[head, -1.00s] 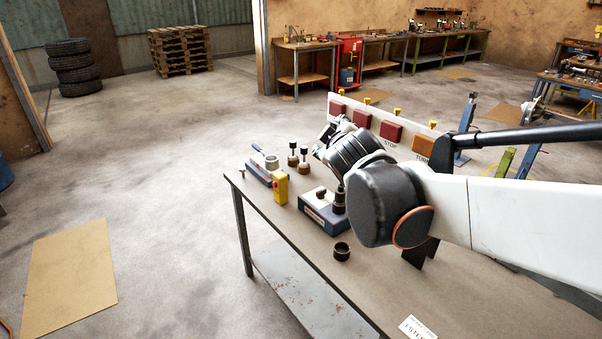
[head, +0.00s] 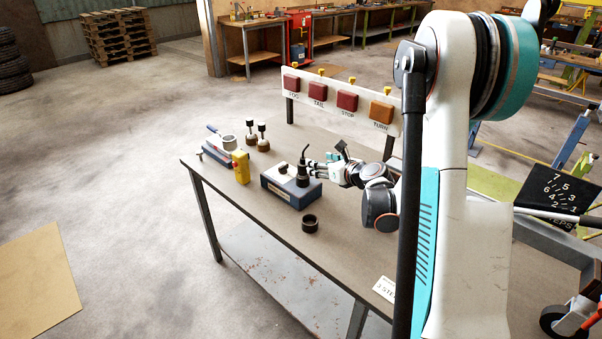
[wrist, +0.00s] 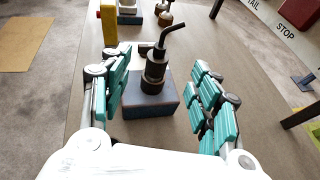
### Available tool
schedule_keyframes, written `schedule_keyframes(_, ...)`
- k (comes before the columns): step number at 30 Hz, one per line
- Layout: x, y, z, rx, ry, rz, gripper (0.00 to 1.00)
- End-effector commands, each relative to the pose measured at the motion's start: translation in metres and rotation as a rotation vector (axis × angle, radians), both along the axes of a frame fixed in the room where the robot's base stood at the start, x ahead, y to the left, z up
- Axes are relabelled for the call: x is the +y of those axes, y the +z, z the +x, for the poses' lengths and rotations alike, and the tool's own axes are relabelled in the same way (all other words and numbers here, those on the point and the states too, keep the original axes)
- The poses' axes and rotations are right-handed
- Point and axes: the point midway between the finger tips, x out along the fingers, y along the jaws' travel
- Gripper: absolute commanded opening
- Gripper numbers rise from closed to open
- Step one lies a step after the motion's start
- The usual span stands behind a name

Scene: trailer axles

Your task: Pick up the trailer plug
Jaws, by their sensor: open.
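The trailer plug looks to be the black ribbed cylinder with a bent black cable end on top (head: 303,174). It stands upright on a blue-grey box (head: 282,191) on the workbench. In the wrist view the plug (wrist: 155,72) is centred ahead, between the two teal-padded fingers, with the box (wrist: 140,106) below it. My gripper (head: 318,168) is open and low over the bench, just right of the plug in the head view. In the wrist view my gripper (wrist: 163,60) has clear gaps to the plug on both sides and holds nothing.
A black ring (head: 310,223) lies in front of the box. A yellow box (head: 241,167), a clamp-like tool (head: 222,146) and two small dark-topped pieces (head: 257,136) stand to the left. A panel of red and orange lamps (head: 340,98) stands behind. The bench front is mostly clear.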

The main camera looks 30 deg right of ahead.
Motion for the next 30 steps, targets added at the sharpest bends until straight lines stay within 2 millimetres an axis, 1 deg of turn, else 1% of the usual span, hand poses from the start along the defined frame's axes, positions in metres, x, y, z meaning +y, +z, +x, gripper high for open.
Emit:
schedule_keyframes(1, -0.003, -0.009, -0.002, 0.016, 0.009, -0.023, 0.56)
schedule_keyframes(3, -0.004, -0.017, -0.002, 0.030, 0.019, -0.040, 0.56)
schedule_keyframes(5, -0.004, -0.021, 0.003, 0.033, 0.022, -0.045, 0.56)
schedule_keyframes(8, -0.002, -0.027, 0.018, 0.033, 0.022, -0.046, 0.56)
schedule_keyframes(12, 0.000, -0.038, 0.044, 0.031, 0.022, -0.044, 0.56)
schedule_keyframes(15, 0.001, -0.044, 0.059, 0.031, 0.020, -0.043, 0.56)
schedule_keyframes(18, 0.002, -0.047, 0.069, 0.031, 0.020, -0.042, 0.56)
schedule_keyframes(26, 0.004, -0.052, 0.081, 0.030, 0.020, -0.042, 0.56)
schedule_keyframes(30, 0.007, -0.061, 0.098, 0.031, 0.019, -0.041, 0.56)
